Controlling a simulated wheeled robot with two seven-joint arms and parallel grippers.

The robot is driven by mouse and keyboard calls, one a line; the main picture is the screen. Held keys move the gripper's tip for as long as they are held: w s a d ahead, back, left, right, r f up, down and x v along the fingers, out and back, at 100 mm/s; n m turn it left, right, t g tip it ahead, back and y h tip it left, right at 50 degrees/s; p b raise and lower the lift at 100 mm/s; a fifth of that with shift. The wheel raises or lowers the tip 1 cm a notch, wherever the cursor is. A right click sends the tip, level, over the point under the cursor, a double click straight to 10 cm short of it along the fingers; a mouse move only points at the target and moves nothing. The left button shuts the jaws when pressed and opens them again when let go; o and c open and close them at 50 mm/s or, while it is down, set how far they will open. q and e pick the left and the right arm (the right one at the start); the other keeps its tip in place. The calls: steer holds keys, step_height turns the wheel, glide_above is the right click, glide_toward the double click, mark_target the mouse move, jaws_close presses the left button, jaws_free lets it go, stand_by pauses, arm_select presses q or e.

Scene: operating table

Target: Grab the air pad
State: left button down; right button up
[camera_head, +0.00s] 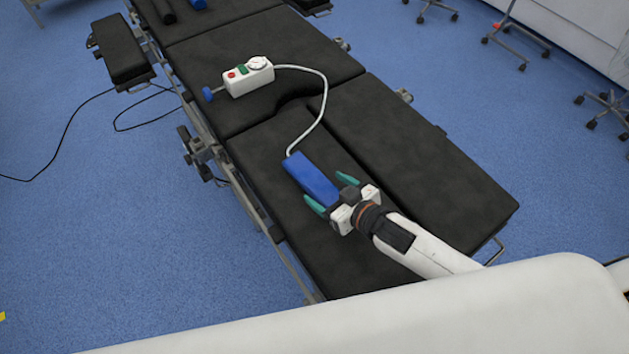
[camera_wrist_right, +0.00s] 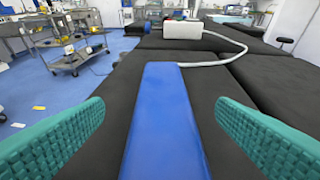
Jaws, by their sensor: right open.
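The air pad (camera_head: 312,176) is a flat blue rectangle lying on the black operating table, with a white hose leaving its far end. In the right wrist view the air pad (camera_wrist_right: 166,125) runs straight ahead between the fingers. My right gripper (camera_head: 332,193) is open, with its teal fingers on either side of the pad's near end. In the wrist view a gap shows between each finger and the pad. My left gripper is not in view.
The white hose (camera_head: 322,105) curves to a white control box (camera_head: 248,77) with a gauge, farther up the operating table (camera_head: 420,165). A metal cart (camera_wrist_right: 75,52) stands on the floor at left in the wrist view. The table around the pad is clear.

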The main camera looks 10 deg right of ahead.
mark_target(318, 182)
steer(key=shift+d+x, duration=0.1)
steer(key=shift+x, duration=1)
steer(key=shift+d+x, duration=0.15)
steer(key=shift+x, duration=0.95)
steer(key=shift+f, duration=0.15)
steer(key=c, duration=1.2)
